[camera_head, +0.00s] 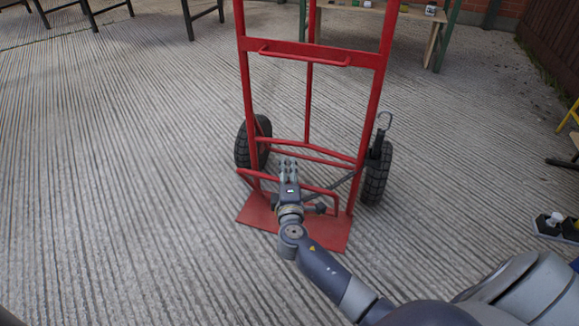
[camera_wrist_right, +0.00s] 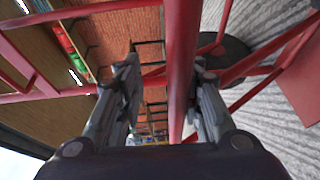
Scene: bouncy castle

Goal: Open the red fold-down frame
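The red fold-down frame (camera_head: 259,176) is a U-shaped tube low on the front of an upright red hand truck (camera_head: 312,52), just above its red foot plate (camera_head: 330,235). My right gripper (camera_head: 288,165) reaches in from the lower right and covers the middle of the frame. In the right wrist view, a red tube (camera_wrist_right: 181,65) runs between the two spread fingers of this gripper (camera_wrist_right: 166,95). It lies nearer the right finger, with a clear gap to the left one. Whether the right finger touches it I cannot tell. My left gripper is not in view.
Black wheels (camera_head: 375,174) stand on both sides of the hand truck. A dark strap with a metal hook (camera_head: 384,122) hangs by the right wheel. Tables stand at the back. Grooved concrete (camera_head: 110,190) is free to the left.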

